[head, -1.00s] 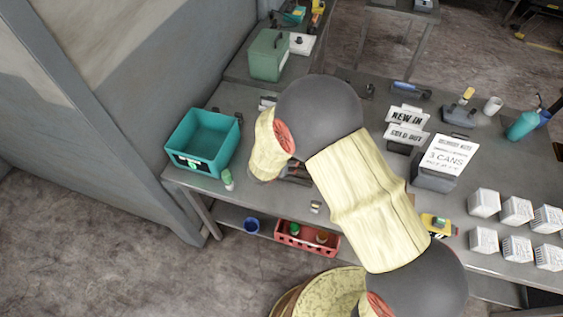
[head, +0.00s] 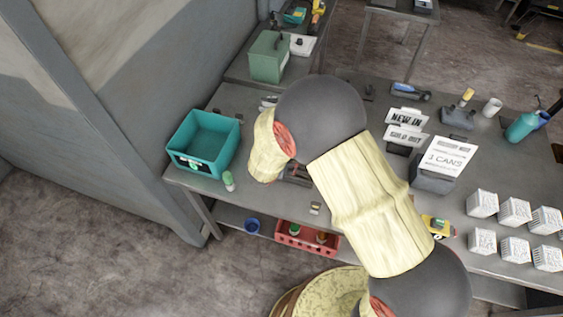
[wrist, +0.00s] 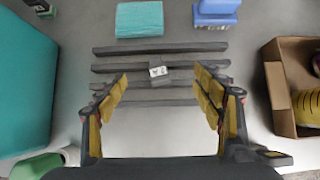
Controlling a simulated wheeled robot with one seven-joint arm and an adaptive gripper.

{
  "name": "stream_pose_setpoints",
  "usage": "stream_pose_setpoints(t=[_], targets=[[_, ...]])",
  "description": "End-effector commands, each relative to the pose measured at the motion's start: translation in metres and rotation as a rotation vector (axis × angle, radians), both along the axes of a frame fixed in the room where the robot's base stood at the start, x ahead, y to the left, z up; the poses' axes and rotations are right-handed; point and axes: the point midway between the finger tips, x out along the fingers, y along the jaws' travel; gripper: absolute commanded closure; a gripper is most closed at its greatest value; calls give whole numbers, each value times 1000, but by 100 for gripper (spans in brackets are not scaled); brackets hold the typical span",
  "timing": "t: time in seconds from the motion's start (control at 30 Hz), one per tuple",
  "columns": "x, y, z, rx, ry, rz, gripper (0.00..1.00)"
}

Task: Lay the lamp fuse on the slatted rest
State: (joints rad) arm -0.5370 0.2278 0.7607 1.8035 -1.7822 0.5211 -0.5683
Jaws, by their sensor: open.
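The slatted rest (wrist: 120,50), several dark parallel bars, lies on the grey table ahead of my gripper in the wrist view. A small dark block with a white label, which looks like the lamp fuse (wrist: 158,72), lies across the middle bars. My gripper (wrist: 160,92) is open, with its yellow-padded fingers apart on either side of the block's line and touching nothing that I can see. In the head view my arm hides the gripper and most of the rest (head: 298,174); I cannot make out the fuse there.
In the wrist view a cardboard box (wrist: 283,105) is at right; a teal block (wrist: 139,19) and a blue item (wrist: 216,12) lie beyond the bars.

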Motion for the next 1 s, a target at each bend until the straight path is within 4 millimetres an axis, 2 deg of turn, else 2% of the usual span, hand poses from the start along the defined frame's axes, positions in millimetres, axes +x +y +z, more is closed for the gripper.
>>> stream_pose_setpoints(t=[1.0], targets=[[-26, 10, 49, 0, -1, 0, 33]])
